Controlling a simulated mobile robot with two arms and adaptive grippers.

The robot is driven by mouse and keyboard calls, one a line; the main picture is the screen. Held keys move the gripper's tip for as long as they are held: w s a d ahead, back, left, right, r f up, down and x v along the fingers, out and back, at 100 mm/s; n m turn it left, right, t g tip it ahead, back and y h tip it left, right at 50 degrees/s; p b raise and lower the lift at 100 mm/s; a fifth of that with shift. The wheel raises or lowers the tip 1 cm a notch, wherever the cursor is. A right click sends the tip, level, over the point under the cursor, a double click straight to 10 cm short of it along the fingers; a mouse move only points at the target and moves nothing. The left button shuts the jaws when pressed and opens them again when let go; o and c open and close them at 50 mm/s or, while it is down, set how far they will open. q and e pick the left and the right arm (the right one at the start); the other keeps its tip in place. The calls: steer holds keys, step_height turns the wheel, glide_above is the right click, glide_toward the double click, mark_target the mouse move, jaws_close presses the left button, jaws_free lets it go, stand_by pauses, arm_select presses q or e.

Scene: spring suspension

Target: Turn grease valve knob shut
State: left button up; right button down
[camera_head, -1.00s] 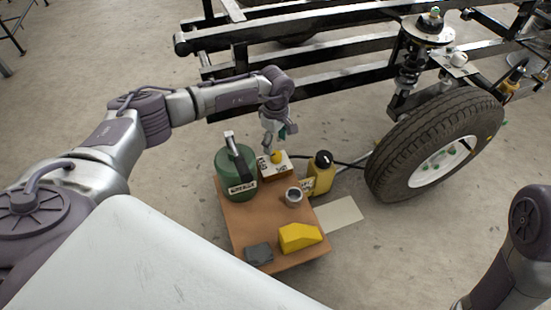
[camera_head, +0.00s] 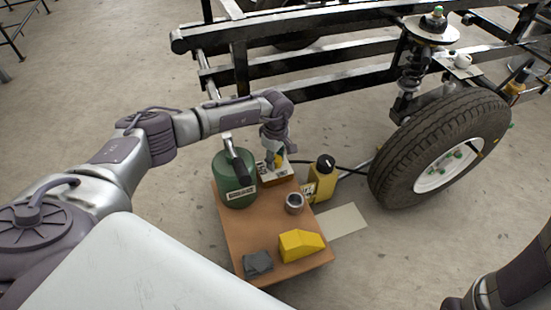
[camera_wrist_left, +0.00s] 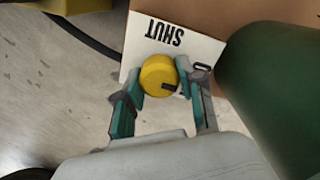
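The yellow round knob (camera_wrist_left: 158,76) sits on a pale valve plate (camera_wrist_left: 203,49) marked SHUT, which is upside down in the left wrist view. A dark mark on the knob points right there, away from the word. My left gripper (camera_wrist_left: 160,80) has one teal-padded finger on each side of the knob, both seeming to touch it. In the head view the left gripper (camera_head: 274,157) points down at the valve block (camera_head: 270,178) and partly hides the knob. My right gripper is out of view; only part of that arm shows at lower right.
A green grease can (camera_head: 234,180) stands close left of the valve. A yellow bottle (camera_head: 324,180), metal cup (camera_head: 294,203), yellow block (camera_head: 301,245) and grey cloth (camera_head: 258,262) are on or beside the brown table (camera_head: 240,238). A tyre (camera_head: 400,165) stands at right.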

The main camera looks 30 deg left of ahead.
arm_select(q)
steer(key=c, duration=0.4)
